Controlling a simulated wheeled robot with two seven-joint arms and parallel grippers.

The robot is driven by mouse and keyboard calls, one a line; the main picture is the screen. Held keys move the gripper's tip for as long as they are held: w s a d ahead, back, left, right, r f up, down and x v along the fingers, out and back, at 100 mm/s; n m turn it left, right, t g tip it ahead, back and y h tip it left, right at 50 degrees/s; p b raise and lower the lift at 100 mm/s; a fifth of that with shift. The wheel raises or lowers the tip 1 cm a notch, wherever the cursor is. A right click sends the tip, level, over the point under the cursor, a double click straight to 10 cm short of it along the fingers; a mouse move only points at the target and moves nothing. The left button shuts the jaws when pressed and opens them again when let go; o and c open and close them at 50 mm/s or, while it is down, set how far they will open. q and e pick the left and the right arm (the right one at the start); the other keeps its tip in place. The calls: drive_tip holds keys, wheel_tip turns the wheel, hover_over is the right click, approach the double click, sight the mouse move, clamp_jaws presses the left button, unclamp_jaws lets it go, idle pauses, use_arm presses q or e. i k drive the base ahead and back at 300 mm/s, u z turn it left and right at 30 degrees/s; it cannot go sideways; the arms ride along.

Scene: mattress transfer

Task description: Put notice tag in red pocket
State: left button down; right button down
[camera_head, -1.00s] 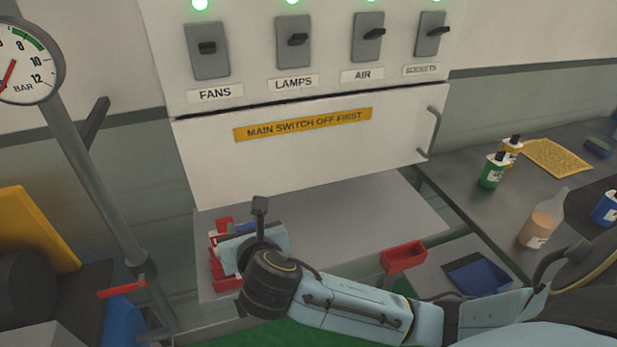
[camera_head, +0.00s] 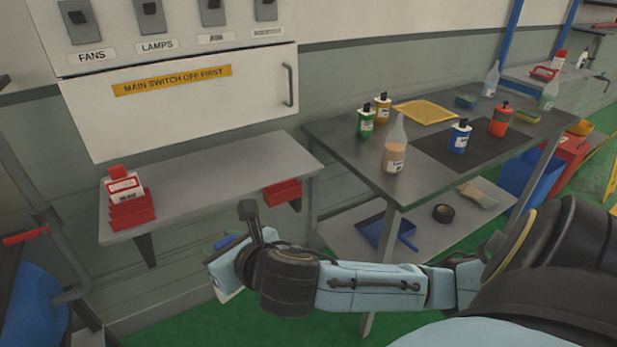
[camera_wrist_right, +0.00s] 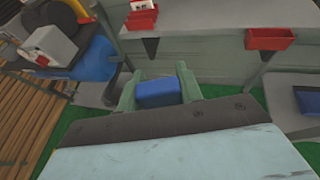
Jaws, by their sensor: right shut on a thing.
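My right gripper (camera_head: 220,262) is in front of and below the wall shelf's front edge. In the right wrist view its two fingers (camera_wrist_right: 158,92) are shut on a small blue thing (camera_wrist_right: 160,95). It may be the notice tag; no writing on it shows. A red pocket (camera_head: 283,193) is fixed at the shelf's front edge, to the right of and above my gripper. This pocket also shows in the right wrist view (camera_wrist_right: 270,38), apart from the fingers. My left gripper is not in view.
A red holder with white-labelled pieces (camera_head: 128,205) stands at the left end of the grey shelf (camera_head: 215,180). The shelf's middle is bare. A dark table (camera_head: 335,135) with several bottles stands at the right. A blue dustpan (camera_head: 383,232) lies on its lower shelf.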

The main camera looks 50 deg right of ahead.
sight(283, 197)
drive_tip(key=u, duration=0.05)
drive_tip(key=k, duration=0.5)
drive_tip(key=z, duration=1.1)
drive_tip(key=i, duration=1.55)
drive_tip(key=u, duration=0.45)
